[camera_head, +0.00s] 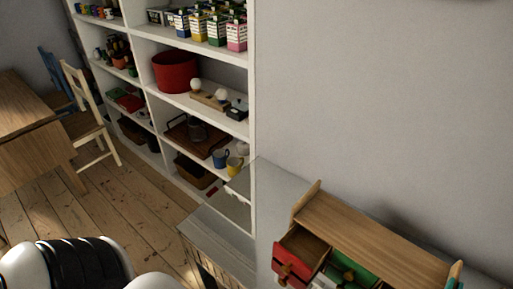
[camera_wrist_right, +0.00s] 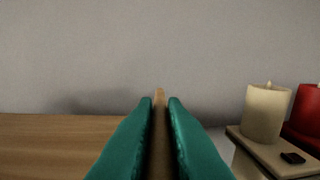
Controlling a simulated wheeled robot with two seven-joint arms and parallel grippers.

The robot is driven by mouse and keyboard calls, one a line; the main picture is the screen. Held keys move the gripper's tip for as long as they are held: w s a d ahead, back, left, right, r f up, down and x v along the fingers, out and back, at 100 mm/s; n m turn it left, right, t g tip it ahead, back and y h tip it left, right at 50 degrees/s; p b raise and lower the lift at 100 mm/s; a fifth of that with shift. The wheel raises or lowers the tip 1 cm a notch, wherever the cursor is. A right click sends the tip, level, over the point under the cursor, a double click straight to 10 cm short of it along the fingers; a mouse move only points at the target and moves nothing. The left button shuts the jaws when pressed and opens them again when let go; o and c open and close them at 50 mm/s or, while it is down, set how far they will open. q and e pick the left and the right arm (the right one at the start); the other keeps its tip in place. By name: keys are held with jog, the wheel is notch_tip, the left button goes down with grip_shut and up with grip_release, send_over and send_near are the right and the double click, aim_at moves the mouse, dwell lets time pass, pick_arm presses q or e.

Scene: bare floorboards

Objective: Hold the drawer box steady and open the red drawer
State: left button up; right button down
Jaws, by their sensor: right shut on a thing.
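The wooden drawer box (camera_head: 375,235) stands at the lower right of the head view, against the wall. Its red drawer (camera_head: 296,262) stands out from the front at the left end, with part of its inside showing. A green drawer front (camera_head: 350,271) is to its right. My right gripper (camera_head: 456,272) is at the box's right end. In the right wrist view its teal fingers (camera_wrist_right: 159,125) are shut on the thin upright wooden side panel of the box (camera_wrist_right: 60,145). My left gripper cannot be made out; only white and black arm parts show at lower left.
A white shelf unit (camera_head: 252,110) with toys, cartons and a red bin (camera_head: 175,71) stands left of the box. A grey surface (camera_head: 280,185) lies beside the box. A cream candle (camera_wrist_right: 265,113) and a red object (camera_wrist_right: 305,110) stand right of the right gripper.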

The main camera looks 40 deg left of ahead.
jog(key=c, duration=1.4)
grip_release()
